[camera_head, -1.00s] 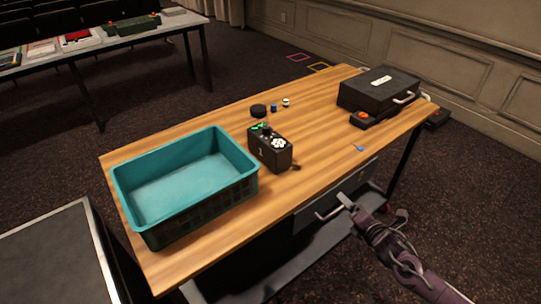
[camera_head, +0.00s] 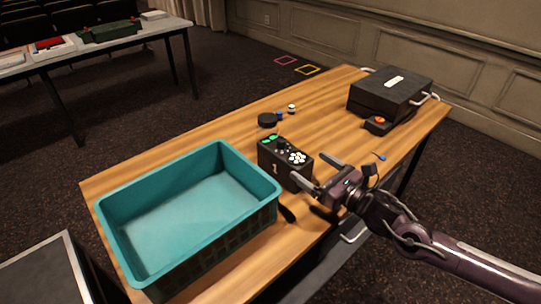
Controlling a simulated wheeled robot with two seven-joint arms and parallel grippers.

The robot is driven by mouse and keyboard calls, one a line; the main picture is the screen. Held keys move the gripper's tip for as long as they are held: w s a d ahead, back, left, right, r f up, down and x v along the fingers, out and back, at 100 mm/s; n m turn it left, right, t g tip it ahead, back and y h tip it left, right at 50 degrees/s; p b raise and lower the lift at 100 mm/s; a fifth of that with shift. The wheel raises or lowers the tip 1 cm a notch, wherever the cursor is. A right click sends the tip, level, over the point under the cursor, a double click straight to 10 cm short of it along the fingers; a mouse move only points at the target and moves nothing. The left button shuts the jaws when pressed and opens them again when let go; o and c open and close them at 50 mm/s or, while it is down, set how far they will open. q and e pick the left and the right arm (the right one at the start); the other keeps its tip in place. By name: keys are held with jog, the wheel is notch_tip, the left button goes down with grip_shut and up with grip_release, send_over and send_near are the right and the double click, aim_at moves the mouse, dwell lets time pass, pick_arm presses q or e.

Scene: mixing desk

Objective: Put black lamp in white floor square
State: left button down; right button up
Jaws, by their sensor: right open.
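No thing in the head view is plainly a lamp. A black box (camera_head: 272,158) marked 1, with green lights and white buttons on top, stands on the wooden desk (camera_head: 190,150). My right gripper (camera_head: 307,168) is open and empty just right of this box, its fingers pointing toward it; I cannot tell if they touch. A flat black round thing (camera_head: 267,120) lies behind the box. On the floor behind the desk are a pink square outline (camera_head: 285,60) and a yellow one (camera_head: 307,70); no white square is in view. My left gripper is not in view.
A teal crate (camera_head: 185,275) fills the desk's left end. A black case (camera_head: 388,95) stands at the right end, with a small black unit with a red-orange button (camera_head: 377,125) before it. Small blue and white items lie on the desk. Another table (camera_head: 100,45) stands back left.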

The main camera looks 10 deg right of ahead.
aim_at(291, 154)
jog(key=shift+w+a+r, duration=0.1)
jog(key=shift+w+a, duration=0.3)
jog(key=shift+w, duration=0.2)
jog(key=shift+w+a, duration=0.45)
jog(key=shift+w, duration=0.1)
jog(key=x, duration=0.1)
jog(key=p+x, duration=0.1)
jog(key=x, duration=0.2)
jog(key=shift+w+a+f+p, duration=0.2)
jog(key=shift+f+p, duration=0.1)
jog(key=shift+w+a, duration=0.15)
jog(key=shift+w, duration=0.05)
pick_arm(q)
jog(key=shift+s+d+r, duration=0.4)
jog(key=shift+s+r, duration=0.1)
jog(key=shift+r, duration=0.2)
pick_arm(e)
jog(key=shift+c, duration=0.2)
jog(key=c, duration=1.7)
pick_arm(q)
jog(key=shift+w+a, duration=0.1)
pick_arm(e)
jog(key=shift+w+r, duration=0.1)
jog(key=shift+r, duration=0.05)
grip_shut()
